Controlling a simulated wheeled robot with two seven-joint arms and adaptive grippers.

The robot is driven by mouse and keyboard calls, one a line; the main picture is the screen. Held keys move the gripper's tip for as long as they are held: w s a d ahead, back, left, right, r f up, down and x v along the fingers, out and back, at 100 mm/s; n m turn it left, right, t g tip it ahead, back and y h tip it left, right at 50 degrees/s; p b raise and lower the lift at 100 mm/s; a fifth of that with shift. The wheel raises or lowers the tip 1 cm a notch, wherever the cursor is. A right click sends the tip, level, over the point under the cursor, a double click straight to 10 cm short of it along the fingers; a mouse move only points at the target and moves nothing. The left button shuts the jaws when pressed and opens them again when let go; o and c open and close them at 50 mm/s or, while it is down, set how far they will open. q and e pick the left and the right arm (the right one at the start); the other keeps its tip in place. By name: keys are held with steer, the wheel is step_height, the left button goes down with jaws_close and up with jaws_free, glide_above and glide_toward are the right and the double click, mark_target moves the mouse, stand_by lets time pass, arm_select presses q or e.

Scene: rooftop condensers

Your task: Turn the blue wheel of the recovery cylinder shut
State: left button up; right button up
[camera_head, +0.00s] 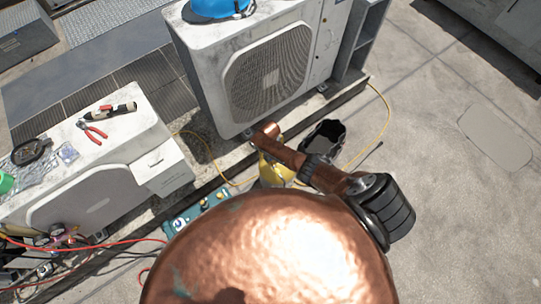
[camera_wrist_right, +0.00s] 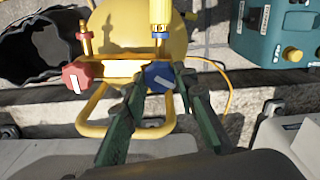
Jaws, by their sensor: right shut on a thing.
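The yellow recovery cylinder (camera_wrist_right: 140,40) stands upright-looking in the right wrist view, with a red wheel (camera_wrist_right: 76,77) on the left and the blue wheel (camera_wrist_right: 158,76) on the right. My right gripper (camera_wrist_right: 160,80) has its two dark green fingers on either side of the blue wheel and is shut on it. The red wheel is clear of the fingers. In the head view the cylinder (camera_head: 273,172) is partly hidden behind my copper arm, which hides the wheels and the right fingertips. My left gripper is not in view.
A black bucket (camera_head: 325,138) stands just right of the cylinder. A teal machine (camera_head: 190,217) is on its left. A yellow hose (camera_head: 385,115) loops nearby. Condenser units (camera_head: 245,75) stand behind and to the left. The concrete floor at right is open.

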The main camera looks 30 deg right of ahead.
steer(key=m+p, duration=0.1)
steer(key=m, duration=0.5)
steer(key=shift+m, duration=0.3)
steer(key=m, duration=0.5)
steer(key=shift+m, duration=0.3)
steer(key=o, duration=1.2)
steer(key=shift+c, duration=0.2)
steer(key=shift+w+a+r, duration=0.1)
steer(key=shift+a+r, duration=0.05)
steer(key=shift+r, duration=0.65)
step_height(320, 180, up, 10)
steer(key=shift+r, duration=0.25)
